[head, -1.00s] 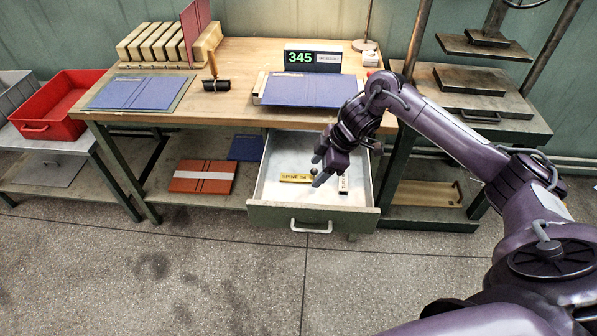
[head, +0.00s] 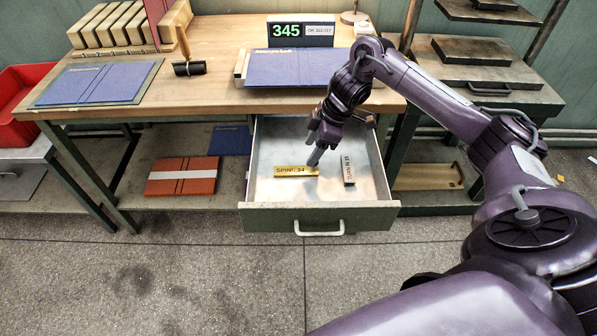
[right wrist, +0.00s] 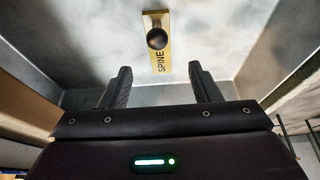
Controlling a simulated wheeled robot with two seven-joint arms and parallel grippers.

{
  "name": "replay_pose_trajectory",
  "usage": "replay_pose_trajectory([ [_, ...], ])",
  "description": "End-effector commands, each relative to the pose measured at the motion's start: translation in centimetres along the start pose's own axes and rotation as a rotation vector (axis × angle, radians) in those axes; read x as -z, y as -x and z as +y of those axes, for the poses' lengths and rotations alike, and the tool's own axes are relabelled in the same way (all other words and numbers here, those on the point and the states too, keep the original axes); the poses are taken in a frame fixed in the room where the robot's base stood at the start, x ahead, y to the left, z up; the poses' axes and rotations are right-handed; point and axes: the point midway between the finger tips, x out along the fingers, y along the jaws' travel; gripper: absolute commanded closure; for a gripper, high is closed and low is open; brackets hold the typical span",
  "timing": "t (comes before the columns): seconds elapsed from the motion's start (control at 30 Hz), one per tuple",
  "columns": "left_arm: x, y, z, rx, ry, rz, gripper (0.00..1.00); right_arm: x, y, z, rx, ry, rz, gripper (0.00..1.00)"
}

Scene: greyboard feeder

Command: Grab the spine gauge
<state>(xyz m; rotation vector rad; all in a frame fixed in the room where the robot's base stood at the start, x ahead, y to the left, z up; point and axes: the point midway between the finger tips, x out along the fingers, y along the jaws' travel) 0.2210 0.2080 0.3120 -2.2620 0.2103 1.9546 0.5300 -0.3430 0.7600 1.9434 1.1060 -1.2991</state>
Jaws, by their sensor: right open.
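The spine gauge (head: 291,171) is a yellow bar with dark "SPINE 34" lettering, lying in the open drawer (head: 270,215). In the right wrist view the gauge (right wrist: 164,62) lies ahead of the fingers, with a round black knob (right wrist: 157,39) on it. My right gripper (head: 316,152) is over the drawer, above the gauge's right end, and hides part of it in the head view. In the right wrist view my right gripper (right wrist: 161,84) is open, its two fingers apart with nothing between them. My left gripper is not in view.
A grey lettered bar (head: 348,172) lies to the right of the gauge. The drawer walls and the bench edge (head: 215,107) surround the space. On the bench are blue boards (head: 298,67) and a 345 display (head: 286,31). The drawer floor's left part is clear.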

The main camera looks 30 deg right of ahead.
Motion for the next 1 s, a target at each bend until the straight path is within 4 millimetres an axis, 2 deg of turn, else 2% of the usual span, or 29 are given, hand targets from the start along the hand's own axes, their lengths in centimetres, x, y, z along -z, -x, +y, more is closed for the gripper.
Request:
replay_pose_trajectory([
  [0.1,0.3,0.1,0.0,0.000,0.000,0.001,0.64,0.0,-1.5,-0.1,0.002,-0.001,0.000,0.44],
  [0.27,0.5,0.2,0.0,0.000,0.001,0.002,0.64,-0.1,-2.7,0.0,0.001,-0.001,0.000,0.44],
  [0.53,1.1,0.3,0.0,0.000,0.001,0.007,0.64,-0.5,-6.6,0.1,0.001,0.000,-0.001,0.44],
  [0.8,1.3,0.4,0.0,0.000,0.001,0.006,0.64,-0.5,-7.0,0.1,0.000,0.000,-0.001,0.44],
  [1.0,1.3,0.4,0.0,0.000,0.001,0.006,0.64,-0.5,-7.0,0.1,0.000,0.000,-0.001,0.70],
])
